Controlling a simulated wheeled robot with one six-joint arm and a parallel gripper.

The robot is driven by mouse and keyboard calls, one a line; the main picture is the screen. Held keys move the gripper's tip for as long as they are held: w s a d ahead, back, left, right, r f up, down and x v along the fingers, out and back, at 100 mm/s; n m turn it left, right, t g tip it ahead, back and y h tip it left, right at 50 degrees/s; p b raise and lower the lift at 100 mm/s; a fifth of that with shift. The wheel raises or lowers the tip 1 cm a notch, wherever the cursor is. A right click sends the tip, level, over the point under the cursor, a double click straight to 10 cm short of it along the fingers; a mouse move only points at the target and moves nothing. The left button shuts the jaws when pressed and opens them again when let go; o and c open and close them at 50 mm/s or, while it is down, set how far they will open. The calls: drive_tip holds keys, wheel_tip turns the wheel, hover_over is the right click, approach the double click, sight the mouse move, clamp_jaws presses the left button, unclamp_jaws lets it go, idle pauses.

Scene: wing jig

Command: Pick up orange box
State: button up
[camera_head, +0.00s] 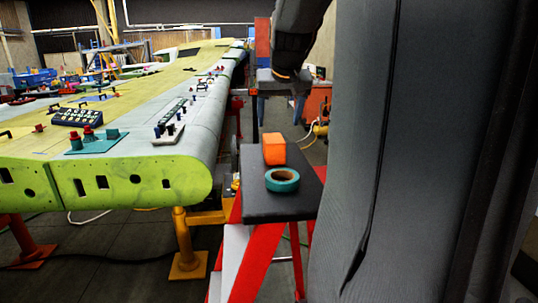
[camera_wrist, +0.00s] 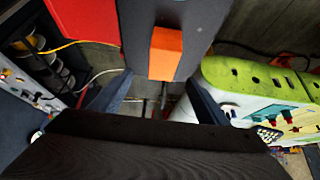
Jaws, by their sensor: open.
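The orange box (camera_head: 274,149) sits on the dark top of a red step stand (camera_head: 262,207), just behind a teal tape roll (camera_head: 282,180). In the wrist view the orange box (camera_wrist: 166,53) lies at the upper middle, near the edge of the dark top (camera_wrist: 137,32). My gripper (camera_wrist: 159,78) is open and empty, its two dark fingers spread to either side below the box in that picture. The box appears ahead of the fingers, not between them. In the head view my arm hangs above and behind the stand, and its fingers are not clear.
A long yellow-green and grey wing (camera_head: 150,130) lies left of the stand, with tools and small parts on it. It shows at the right in the wrist view (camera_wrist: 250,85). Cables lie on the floor. The dark top is otherwise bare.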

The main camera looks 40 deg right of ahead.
sight(274, 140)
drive_tip(key=f+b, duration=0.1)
drive_tip(key=w+f+b, duration=0.1)
drive_tip(key=f, duration=0.1)
drive_tip(key=f+b, duration=0.1)
drive_tip(key=f, duration=0.1)
drive_tip(key=shift+w+d+b, duration=0.15)
drive_tip(key=shift+w+b, duration=0.15)
drive_tip(key=shift+b, duration=0.1)
drive_tip(key=shift+p+x, duration=1.5)
drive_tip(key=shift+x, duration=2.15)
drive_tip(key=c, duration=1.3)
